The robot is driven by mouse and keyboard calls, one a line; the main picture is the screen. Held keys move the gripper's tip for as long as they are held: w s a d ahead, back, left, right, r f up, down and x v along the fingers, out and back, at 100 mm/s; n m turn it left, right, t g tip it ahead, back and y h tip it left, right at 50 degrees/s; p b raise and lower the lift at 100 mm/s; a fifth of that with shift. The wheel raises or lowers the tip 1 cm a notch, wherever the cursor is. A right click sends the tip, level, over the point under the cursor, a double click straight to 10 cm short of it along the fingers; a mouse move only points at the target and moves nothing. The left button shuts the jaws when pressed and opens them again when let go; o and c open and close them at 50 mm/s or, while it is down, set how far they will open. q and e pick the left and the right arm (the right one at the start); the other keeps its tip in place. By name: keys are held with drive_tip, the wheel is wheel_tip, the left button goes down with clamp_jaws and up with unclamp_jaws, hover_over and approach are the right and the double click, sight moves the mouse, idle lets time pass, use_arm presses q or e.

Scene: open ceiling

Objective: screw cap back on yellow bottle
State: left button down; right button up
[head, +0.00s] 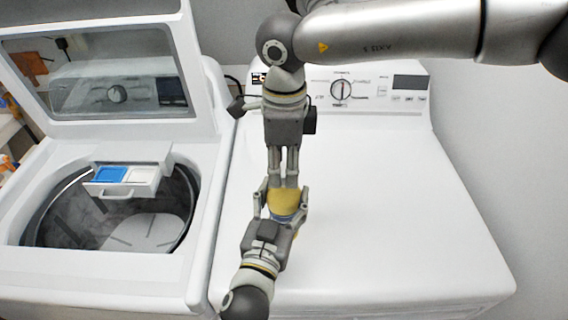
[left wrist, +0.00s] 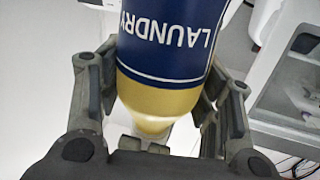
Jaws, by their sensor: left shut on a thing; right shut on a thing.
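The yellow bottle (head: 284,199) is over the top of the right-hand white machine. In the left wrist view the bottle (left wrist: 165,45) has a dark blue band with the word LAUNDRY, upside down there, and a yellow end. My left gripper (head: 281,206) is shut on the bottle, one finger on each side. My right gripper (head: 283,180) comes down from above, its fingers close together at the far end of the bottle. It is shut on the cap, which its fingers hide; I cannot tell how the cap sits on the bottle.
The right-hand white machine (head: 400,210) has a wide clear top and a control panel (head: 342,90) at the back. To the left, a washing machine (head: 60,290) stands with its lid (head: 105,70) raised, its drum (head: 150,232) open and a blue and white dispenser drawer (head: 125,176).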

drive_tip(key=m, duration=0.3)
drive_tip(key=shift+m, duration=0.3)
drive_tip(key=o, duration=1.2)
drive_tip(key=shift+r, duration=0.1)
wheel_tip(320, 180, up, 12)
use_arm(q)
drive_tip(key=shift+c, duration=1.8)
unclamp_jaws()
drive_tip(key=shift+s, duration=0.15)
